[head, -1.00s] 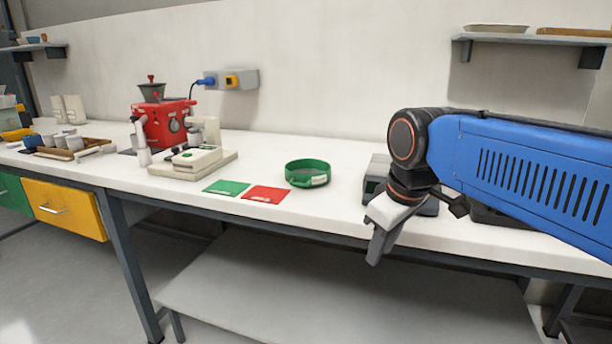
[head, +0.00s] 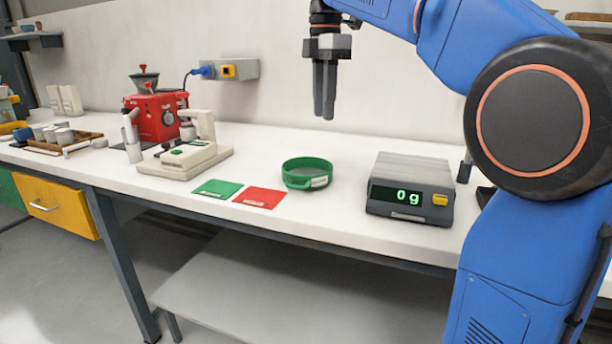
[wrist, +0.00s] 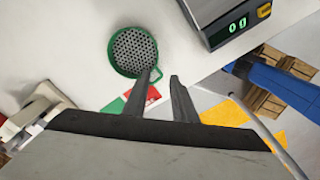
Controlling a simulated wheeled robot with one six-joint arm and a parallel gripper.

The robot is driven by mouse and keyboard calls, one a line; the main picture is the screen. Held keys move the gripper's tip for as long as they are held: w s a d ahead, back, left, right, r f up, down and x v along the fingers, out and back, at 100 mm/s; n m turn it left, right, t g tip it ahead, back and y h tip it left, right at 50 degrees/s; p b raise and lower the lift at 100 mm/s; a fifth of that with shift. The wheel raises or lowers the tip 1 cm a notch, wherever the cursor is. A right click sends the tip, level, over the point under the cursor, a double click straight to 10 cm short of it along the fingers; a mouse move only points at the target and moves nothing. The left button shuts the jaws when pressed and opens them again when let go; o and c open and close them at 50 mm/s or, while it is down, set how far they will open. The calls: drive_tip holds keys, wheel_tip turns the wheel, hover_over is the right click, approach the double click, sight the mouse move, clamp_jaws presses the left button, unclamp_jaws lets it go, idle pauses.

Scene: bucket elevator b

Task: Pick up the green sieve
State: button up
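The green sieve (head: 307,173) is a round, shallow ring with a pale label, lying flat on the white bench. In the wrist view the sieve (wrist: 133,51) shows its perforated grey mesh and a small tab on its rim. My gripper (head: 325,117) points down, above the bench and apart from the sieve, over its upper right side in the head view. In the wrist view its two fingers (wrist: 164,74) are spread with a gap between them, and nothing is held. One fingertip overlaps the edge of the sieve in that view.
A scale (head: 412,187) reading 0 g stands right of the sieve. A green card (head: 217,188) and a red card (head: 259,197) lie to its left. A beige device (head: 186,158) and a red machine (head: 155,115) stand farther left. The bench behind the sieve is clear.

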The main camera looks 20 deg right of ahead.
drive_tip(key=f, duration=1.1)
drive_tip(key=shift+w+a+f, duration=0.1)
drive_tip(key=shift+w+f, duration=0.1)
drive_tip(key=shift+w, duration=0.15)
drive_tip(key=shift+w+a+f, duration=0.1)
drive_tip(key=shift+a+f, duration=0.05)
drive_tip(key=shift+f, duration=2.65)
clamp_jaws()
